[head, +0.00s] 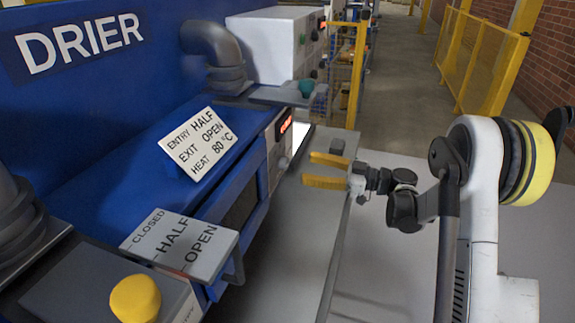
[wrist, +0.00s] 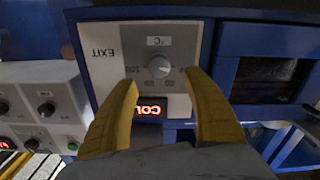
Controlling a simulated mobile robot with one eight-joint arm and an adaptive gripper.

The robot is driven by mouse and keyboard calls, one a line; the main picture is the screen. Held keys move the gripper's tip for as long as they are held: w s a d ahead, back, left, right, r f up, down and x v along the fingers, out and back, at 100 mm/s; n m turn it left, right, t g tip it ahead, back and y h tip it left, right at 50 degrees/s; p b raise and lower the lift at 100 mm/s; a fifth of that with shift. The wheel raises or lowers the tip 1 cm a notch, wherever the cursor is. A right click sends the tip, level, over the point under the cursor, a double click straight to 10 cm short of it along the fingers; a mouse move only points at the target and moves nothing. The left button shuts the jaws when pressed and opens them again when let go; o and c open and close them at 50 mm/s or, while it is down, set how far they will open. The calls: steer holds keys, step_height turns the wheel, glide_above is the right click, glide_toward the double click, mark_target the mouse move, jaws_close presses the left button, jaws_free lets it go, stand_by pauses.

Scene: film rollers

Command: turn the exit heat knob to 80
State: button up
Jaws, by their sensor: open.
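The exit heat knob (wrist: 159,66) is a small round grey dial on a grey panel (wrist: 185,43), seen upside down in the wrist view. The panel carries a °C mark and the word EXIT beside it. The scale numbers and the knob's pointer are too small to read surely. A red lit display (wrist: 149,108) starting "COL" sits by the knob, partly covered by a finger. My gripper (wrist: 161,76) is open, its yellow fingers either side of the knob in the picture. In the head view my gripper (head: 329,171) stands off the panel, apart from the knob (head: 283,163).
A white sign (head: 198,145) on the blue drier (head: 90,110) reads ENTRY HALF, EXIT OPEN, HEAT 80 °C. A grey block (head: 180,243) marked CLOSED, HALF, OPEN and a yellow knob (head: 135,298) are nearer. Another panel with black knobs (wrist: 42,100) is left in the wrist view.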

mark_target(288, 164)
steer(key=b+x, duration=0.1)
steer(key=x, duration=0.6)
steer(key=shift+a, duration=0.1)
steer(key=c, duration=1.2)
